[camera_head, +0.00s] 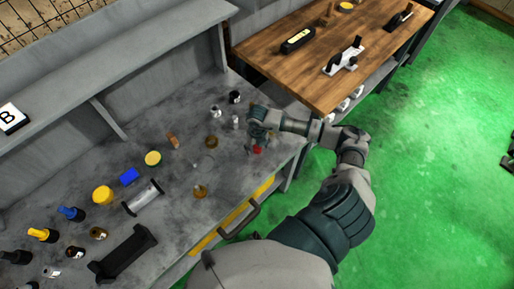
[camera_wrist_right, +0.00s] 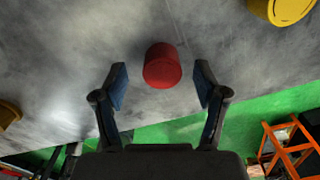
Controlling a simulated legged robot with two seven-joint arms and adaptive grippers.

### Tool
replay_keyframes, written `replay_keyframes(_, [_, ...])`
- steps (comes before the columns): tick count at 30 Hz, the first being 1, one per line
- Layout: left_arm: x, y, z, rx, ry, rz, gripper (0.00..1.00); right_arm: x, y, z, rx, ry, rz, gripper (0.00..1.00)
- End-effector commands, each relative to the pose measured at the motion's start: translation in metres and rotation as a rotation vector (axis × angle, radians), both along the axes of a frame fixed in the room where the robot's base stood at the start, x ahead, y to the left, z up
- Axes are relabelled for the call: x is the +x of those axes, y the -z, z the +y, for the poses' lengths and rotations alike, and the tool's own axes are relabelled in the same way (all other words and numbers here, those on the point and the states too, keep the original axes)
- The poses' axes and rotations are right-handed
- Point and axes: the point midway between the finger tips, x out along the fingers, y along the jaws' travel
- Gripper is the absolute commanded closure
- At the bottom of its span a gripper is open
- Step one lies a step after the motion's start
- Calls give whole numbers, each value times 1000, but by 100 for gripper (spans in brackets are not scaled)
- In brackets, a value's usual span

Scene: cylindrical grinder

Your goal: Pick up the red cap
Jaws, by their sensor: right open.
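The red cap (camera_wrist_right: 161,66) is a short red cylinder on the grey workbench (camera_wrist_right: 60,60). In the wrist view it lies between and slightly beyond the two fingertips, with a gap on each side. In the head view only a small part of the red cap (camera_head: 257,150) shows beside my right gripper (camera_head: 253,147), near the bench's front right edge. In the wrist view my right gripper (camera_wrist_right: 160,84) is open and empty, its blue-padded fingers on either side of the cap's near end. My left gripper is not in view.
Small metal and dark parts (camera_head: 235,97) stand just behind my right gripper. A wooden table (camera_head: 330,60) adjoins at the back right.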

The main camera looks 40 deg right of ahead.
Motion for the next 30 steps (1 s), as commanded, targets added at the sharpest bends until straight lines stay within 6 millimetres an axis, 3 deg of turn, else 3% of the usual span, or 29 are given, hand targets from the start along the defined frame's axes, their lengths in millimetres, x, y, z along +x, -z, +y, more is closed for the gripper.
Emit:
replay_keyframes(9, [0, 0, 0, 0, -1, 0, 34, -1, 8, 0, -1, 0, 0, 28])
replay_keyframes(15, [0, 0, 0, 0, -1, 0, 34, 0, 7, 1, -2, 0, 1, 78])
replay_keyframes(16, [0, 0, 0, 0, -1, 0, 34, 0, 7, 1, -2, 0, 1, 81])
replay_keyframes(30, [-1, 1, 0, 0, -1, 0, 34, 0, -1, 0, -1, 0, -3, 81])
